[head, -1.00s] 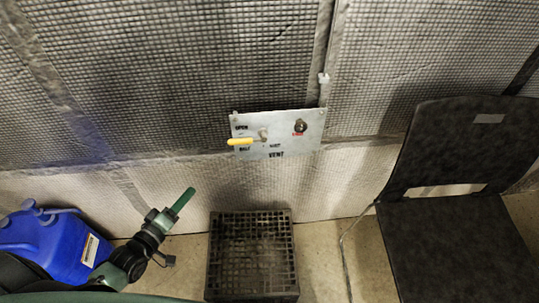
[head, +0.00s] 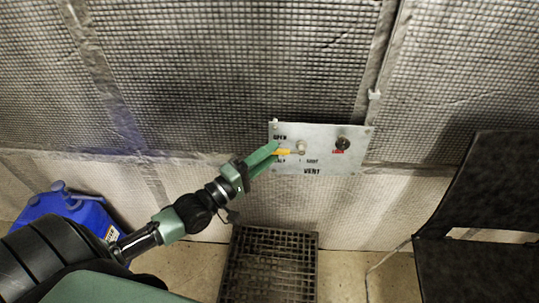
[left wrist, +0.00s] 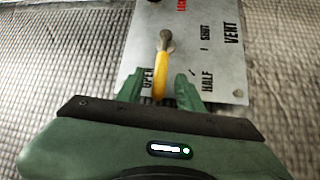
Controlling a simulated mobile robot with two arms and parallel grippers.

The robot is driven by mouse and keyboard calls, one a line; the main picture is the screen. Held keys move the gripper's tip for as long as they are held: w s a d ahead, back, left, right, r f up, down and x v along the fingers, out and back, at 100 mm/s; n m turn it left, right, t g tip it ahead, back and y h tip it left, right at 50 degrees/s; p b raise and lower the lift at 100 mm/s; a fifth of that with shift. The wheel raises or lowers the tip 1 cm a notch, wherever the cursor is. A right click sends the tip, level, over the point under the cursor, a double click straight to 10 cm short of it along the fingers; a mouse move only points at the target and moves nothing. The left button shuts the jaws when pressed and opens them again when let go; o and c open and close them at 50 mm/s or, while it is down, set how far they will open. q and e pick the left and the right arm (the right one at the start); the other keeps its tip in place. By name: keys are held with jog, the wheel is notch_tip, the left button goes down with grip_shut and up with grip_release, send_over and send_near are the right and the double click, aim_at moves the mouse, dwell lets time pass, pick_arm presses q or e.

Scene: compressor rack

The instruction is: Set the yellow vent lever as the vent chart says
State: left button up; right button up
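The yellow vent lever (head: 284,152) is on a grey metal panel (head: 318,167) on the wall. It points left from its pivot, between the OPEN and HALF marks; SHUT is to the lower right. My left gripper (head: 270,157) is at the lever's outer end. In the left wrist view the lever (left wrist: 160,75) lies between the two green fingers (left wrist: 160,92), which stand apart with a gap on each side. The lever's tip is partly hidden by the gripper. My right gripper is not in view. No vent chart is visible.
A dark round knob (head: 343,143) with a red label sits right of the lever on the panel. A black crate (head: 268,265) stands on the floor below. A blue container (head: 75,215) is at the left and a black chair (head: 480,215) at the right.

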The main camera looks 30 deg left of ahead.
pick_arm(q)
jog(key=shift+w, duration=0.1)
grip_shut()
dwell(1.4)
